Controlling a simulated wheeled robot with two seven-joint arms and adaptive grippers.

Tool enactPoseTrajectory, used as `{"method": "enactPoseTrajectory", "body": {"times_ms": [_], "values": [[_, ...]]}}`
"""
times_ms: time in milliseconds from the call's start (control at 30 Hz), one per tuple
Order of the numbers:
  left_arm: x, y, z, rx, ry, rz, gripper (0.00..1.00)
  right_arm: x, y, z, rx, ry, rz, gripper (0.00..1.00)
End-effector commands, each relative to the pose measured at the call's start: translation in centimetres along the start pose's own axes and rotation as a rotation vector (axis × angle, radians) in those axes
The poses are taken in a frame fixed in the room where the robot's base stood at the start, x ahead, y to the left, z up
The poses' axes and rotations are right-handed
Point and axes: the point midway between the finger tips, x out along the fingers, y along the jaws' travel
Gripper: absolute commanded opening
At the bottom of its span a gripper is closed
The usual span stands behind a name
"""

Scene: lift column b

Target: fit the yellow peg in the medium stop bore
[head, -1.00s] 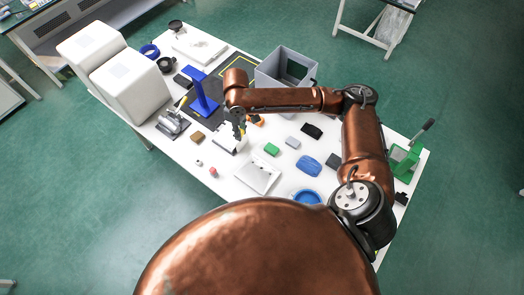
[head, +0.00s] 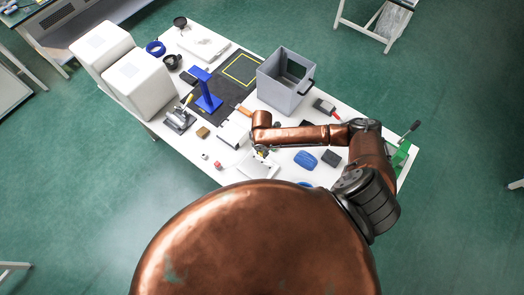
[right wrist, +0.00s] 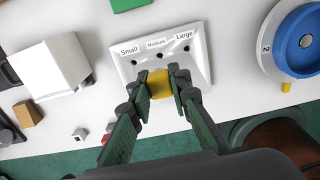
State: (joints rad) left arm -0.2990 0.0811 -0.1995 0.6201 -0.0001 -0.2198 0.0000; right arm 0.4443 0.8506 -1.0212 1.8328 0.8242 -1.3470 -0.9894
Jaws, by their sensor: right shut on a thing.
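My right gripper (right wrist: 161,84) is shut on the yellow peg (right wrist: 160,84). In the right wrist view they are in front of the white bore plate (right wrist: 203,70), labelled Small, Medium and Large. The medium bore (right wrist: 159,56) shows just beyond the peg, between the small bore (right wrist: 134,62) and the large bore (right wrist: 186,48). The peg's lower end is hidden, so I cannot tell whether it touches the plate. In the head view my right gripper (head: 262,152) is over the plate (head: 258,169), which my body and arm partly cover. My left gripper is not in view.
A white box (right wrist: 62,65) and a brown block (right wrist: 27,115) lie left of the plate. A round blue and white dial (right wrist: 298,40) is close on its right. A green block (right wrist: 130,3) lies behind it. A grey bin (head: 285,88) and blue stand (head: 207,98) stand farther back.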

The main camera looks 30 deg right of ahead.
Motion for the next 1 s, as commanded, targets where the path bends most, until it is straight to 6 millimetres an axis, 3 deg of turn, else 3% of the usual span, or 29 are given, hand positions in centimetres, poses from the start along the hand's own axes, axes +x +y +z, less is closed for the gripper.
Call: {"method": "enactPoseTrajectory", "body": {"times_ms": [433, 1000], "values": [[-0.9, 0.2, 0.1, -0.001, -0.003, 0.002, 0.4, -0.3, 0.0, 0.1, 0.002, -0.001, 0.002, 0.0], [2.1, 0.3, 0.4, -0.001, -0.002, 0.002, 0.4, 5.0, 0.0, 0.1, 0.003, -0.001, 0.001, 0.0]]}}
